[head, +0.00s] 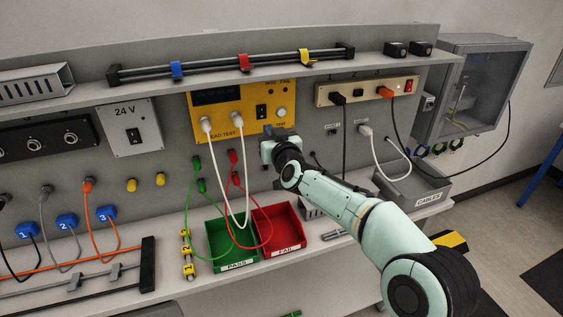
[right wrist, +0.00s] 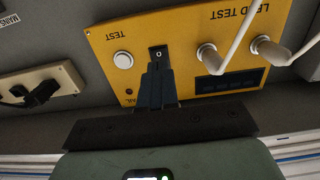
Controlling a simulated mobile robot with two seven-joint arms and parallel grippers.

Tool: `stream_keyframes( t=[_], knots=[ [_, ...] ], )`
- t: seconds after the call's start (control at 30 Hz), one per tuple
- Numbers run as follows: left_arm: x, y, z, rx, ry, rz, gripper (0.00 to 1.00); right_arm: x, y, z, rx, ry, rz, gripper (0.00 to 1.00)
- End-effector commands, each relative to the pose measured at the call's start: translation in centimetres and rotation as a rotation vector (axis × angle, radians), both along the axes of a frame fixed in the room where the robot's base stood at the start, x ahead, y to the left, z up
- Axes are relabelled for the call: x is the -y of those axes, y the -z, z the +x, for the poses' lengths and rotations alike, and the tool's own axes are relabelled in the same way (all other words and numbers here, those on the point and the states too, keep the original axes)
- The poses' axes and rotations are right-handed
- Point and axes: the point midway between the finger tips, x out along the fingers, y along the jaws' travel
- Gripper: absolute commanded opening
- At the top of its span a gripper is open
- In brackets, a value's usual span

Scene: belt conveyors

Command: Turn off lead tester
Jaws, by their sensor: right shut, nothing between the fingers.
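The lead tester (head: 222,125) is a yellow panel on the back wall, with a dark display, a black rocker switch (head: 261,111) and a round white TEST button (head: 281,112). It appears upside down in the right wrist view (right wrist: 195,60). My right gripper (head: 268,130) is shut and empty at the panel's lower right. In the right wrist view its closed fingertips (right wrist: 157,68) are at the rocker switch (right wrist: 158,52), hiding part of it; the O mark shows. I cannot tell whether they touch. My left gripper is not in view.
Two white leads plug into the tester and hang down. A green PASS bin (head: 222,262) and a red FAIL bin (head: 287,250) stand below. A power strip (head: 362,90) with plugs is to the right. A shelf (head: 215,69) runs above. A grey CABLES box (head: 415,189) stands right.

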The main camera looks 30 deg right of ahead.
Motion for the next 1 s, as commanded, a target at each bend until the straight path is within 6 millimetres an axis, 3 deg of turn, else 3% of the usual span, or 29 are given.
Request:
stream_keyframes(
  t=[0.03,0.2,0.4,0.6,1.0],
  knots=[
    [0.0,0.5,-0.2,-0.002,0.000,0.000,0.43,-0.5,0.2,-1.5,0.002,-0.005,0.004,0.00],
    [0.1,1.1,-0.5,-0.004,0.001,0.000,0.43,-1.3,0.6,-5.0,0.002,-0.003,0.003,0.00],
    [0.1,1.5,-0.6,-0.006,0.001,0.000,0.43,-2.0,1.0,-7.9,0.000,-0.004,0.002,0.00],
    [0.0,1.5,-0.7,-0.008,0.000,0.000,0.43,-2.2,1.1,-8.9,-0.001,-0.003,0.002,0.00],
    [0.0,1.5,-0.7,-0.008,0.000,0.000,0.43,-2.2,1.1,-8.9,-0.001,-0.003,0.002,0.00]
  ],
)
